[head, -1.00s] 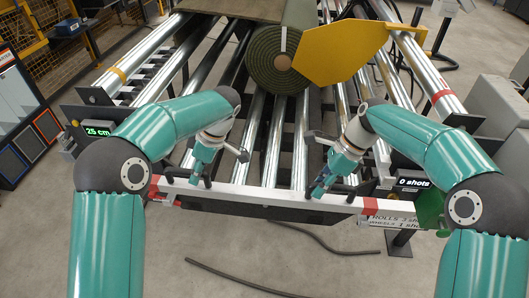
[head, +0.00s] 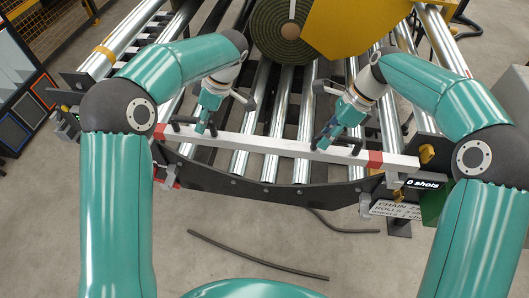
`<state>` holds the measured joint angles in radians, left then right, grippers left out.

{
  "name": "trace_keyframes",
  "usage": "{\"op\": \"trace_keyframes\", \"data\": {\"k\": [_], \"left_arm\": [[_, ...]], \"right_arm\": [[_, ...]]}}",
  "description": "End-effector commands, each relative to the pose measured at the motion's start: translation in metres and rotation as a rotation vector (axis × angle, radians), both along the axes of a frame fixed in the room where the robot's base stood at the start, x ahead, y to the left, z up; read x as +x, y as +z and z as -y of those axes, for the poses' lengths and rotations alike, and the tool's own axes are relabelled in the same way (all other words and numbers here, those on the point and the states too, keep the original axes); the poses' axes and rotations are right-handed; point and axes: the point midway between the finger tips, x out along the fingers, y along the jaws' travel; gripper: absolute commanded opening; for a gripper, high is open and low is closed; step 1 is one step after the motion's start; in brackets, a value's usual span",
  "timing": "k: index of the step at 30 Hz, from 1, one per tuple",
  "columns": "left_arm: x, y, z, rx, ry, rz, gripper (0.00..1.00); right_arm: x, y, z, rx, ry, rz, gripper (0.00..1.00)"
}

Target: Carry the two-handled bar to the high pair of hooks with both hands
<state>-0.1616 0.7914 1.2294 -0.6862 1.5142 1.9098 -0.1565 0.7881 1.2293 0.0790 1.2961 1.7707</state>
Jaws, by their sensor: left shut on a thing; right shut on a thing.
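The two-handled bar (head: 265,144) is long and white with red bands near its ends and black handles. It crosses the front of the roller conveyor in the head view, its right end slightly lower in the picture. My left gripper (head: 205,130) is shut on the bar's left handle (head: 184,121). My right gripper (head: 323,143) is shut on the right handle (head: 352,142); the fingers partly hide both grips. A yellow hook-like part (head: 427,155) shows just beyond the bar's right end. I cannot tell whether it belongs to the high pair. The bar's left end lies close to my left elbow in the picture.
The roller conveyor (head: 240,162) has a dark curved front plate (head: 265,190) below the bar. A turf roll (head: 288,28) and yellow plate (head: 350,25) are at the back. A "0 shots" display (head: 423,184) is at right. Dark rods (head: 255,255) lie on the floor.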

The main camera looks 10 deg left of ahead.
Motion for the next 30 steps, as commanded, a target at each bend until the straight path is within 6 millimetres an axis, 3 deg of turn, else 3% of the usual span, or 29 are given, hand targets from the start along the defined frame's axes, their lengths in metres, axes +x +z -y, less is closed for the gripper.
{"op": "trace_keyframes", "data": {"k": [16, 30], "left_arm": [[0.001, -0.002, 0.0, 0.001, -0.002, 0.001, 0.0], [0.001, -0.025, -0.001, 0.001, -0.001, 0.001, 0.0]], "right_arm": [[0.001, -0.002, 0.0, 0.002, -0.002, 0.001, 0.0], [0.001, -0.025, -0.001, 0.002, -0.002, 0.001, 0.0]]}}
